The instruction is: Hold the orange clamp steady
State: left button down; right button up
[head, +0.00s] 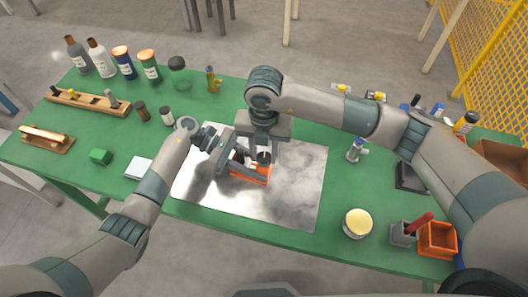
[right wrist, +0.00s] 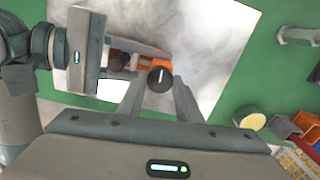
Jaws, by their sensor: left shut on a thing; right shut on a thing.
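The orange clamp (head: 250,174) sits on the shiny metal sheet (head: 300,190) in the middle of the table. It also shows in the right wrist view (right wrist: 128,45), partly hidden by grey fingers. My left gripper (head: 236,163) comes in from the left and is shut on the clamp. My right gripper (head: 263,153) is above the clamp, pointing down. In the right wrist view its two fingers are shut on a dark round knob (right wrist: 160,78) with a white line on top, beside the orange part. How the knob joins the clamp is hidden.
Bottles and a wooden rack (head: 88,102) stand at the back left. A round yellow-topped tin (head: 358,223) and an orange bin (head: 438,239) stand at the front right. The sheet's front right is clear.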

aim_at(264, 157)
jog(key=shift+w+m, duration=0.1)
jog(key=shift+m, duration=1.1)
jog(key=o, duration=1.1)
jog(key=shift+c, duration=0.2)
jog(key=shift+r, duration=0.1)
notch_tip(264, 157, up, 12)
